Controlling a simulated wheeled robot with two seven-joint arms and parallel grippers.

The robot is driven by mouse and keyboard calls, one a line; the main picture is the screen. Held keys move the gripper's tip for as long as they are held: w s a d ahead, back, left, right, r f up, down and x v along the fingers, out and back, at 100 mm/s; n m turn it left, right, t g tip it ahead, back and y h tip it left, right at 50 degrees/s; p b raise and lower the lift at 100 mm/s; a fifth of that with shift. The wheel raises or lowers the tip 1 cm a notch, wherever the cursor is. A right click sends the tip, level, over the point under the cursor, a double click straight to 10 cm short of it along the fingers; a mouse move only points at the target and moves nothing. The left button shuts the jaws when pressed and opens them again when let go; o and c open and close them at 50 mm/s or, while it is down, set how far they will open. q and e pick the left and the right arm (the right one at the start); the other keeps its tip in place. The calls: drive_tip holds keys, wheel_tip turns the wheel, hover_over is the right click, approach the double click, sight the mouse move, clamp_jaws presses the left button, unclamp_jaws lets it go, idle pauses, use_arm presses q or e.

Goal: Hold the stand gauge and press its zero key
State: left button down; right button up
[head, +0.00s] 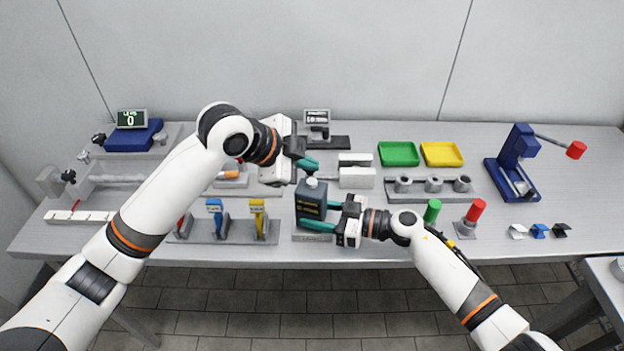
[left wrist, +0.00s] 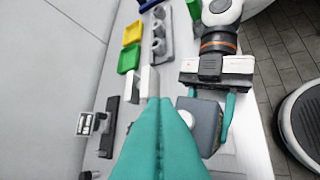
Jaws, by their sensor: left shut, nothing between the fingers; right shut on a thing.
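A dark blue-grey box (head: 311,203) with pale lettering on its front and a white round top stands upright on a light base (head: 312,237) at the table's front middle. I take it for the stand gauge. My right gripper (head: 315,214) is shut on it from the right. My left gripper (head: 310,164) is shut and empty, its teal fingertips just above the white top. In the left wrist view the closed fingers (left wrist: 158,103) point past the box (left wrist: 208,122), with its white round top (left wrist: 187,119) close beside them. I cannot tell whether they touch.
A small display on a black stand (head: 317,117) is at the back. Blue and yellow tools (head: 258,207) stand in a rack to the left. A white block (head: 357,178), green tray (head: 398,154) and yellow tray (head: 441,154) lie to the right.

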sight(307, 188)
use_arm(q)
drive_tip(key=shift+r, duration=1.75)
use_arm(e)
drive_tip(key=o, duration=0.8)
drive_tip(key=shift+o, duration=0.2)
